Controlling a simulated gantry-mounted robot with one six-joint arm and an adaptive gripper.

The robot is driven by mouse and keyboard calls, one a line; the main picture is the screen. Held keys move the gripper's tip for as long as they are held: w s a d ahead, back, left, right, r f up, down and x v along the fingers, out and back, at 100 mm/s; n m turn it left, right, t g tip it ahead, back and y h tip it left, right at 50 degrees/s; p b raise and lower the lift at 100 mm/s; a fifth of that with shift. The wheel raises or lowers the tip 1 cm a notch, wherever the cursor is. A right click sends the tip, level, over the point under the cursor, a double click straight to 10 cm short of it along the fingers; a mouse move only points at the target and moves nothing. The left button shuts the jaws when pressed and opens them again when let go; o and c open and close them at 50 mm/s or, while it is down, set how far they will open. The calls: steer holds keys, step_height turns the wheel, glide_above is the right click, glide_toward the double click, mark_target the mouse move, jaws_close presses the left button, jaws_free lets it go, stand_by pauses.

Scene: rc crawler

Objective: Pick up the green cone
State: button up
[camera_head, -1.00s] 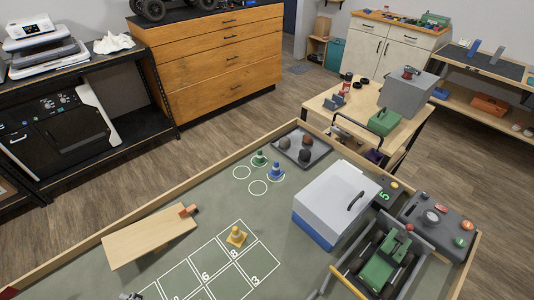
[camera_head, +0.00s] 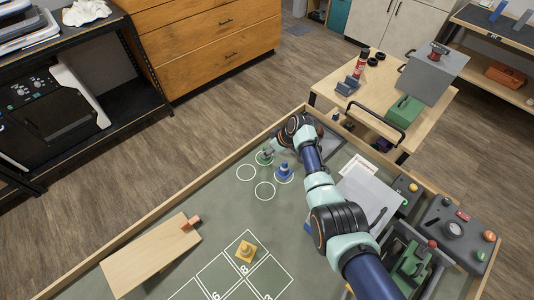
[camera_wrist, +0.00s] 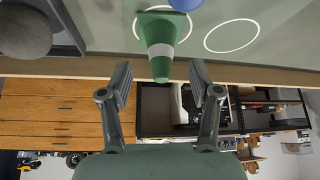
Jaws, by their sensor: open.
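The green cone (camera_wrist: 160,32), with a white band, stands on the green mat in a white circle. In the wrist view its tip points down the picture, toward the gap between my fingers. In the head view the cone (camera_head: 263,159) shows only in part beside my arm's end. My gripper (camera_wrist: 160,78) is open and empty, one finger to either side of the cone's tip. I cannot tell whether the tip is between the fingertips. The blue cone (camera_head: 284,172) stands close by in another circle; its edge shows at the top of the wrist view (camera_wrist: 184,4).
A grey ball (camera_wrist: 24,32) in a dark tray is close to my gripper. The mat's wooden rim (camera_head: 200,170) runs just behind the green cone. A yellow cone (camera_head: 246,251) and a wooden ramp (camera_head: 150,258) are nearer. One circle (camera_head: 265,191) is empty.

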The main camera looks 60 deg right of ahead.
steer(key=shift+b+x, duration=2.3)
steer(key=shift+x, duration=0.75)
steer(key=shift+w+r, duration=0.15)
steer(key=shift+r, duration=0.05)
steer(key=c, duration=1.1)
